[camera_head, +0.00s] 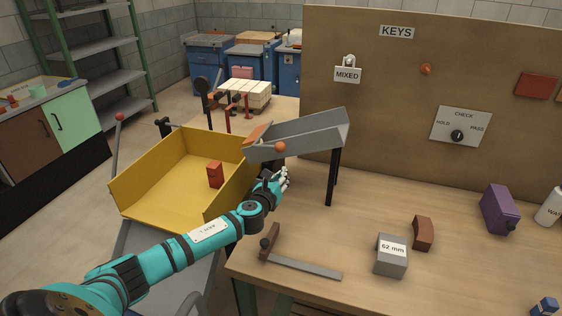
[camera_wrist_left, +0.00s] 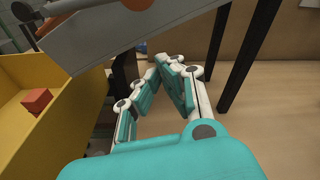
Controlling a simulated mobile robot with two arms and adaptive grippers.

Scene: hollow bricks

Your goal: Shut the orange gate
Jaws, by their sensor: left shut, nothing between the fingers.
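The orange gate (camera_head: 257,132) is a small plate at the lower left end of the grey sloped chute (camera_head: 305,135). An orange ball knob (camera_head: 280,147) sits on the chute's near side. In the left wrist view part of the orange gate (camera_wrist_left: 62,7) and the knob (camera_wrist_left: 139,4) show at the top edge. I cannot tell clearly how far the gate stands open. My left gripper (camera_head: 284,177) is shut and empty, below the chute and just under the knob, apart from both. Its fingers also show in the left wrist view (camera_wrist_left: 168,65). My right gripper is out of view.
A yellow tipping tray (camera_head: 150,190) with a red brick (camera_head: 215,174) stands left of the chute's mouth. Black legs (camera_head: 333,178) hold up the chute.

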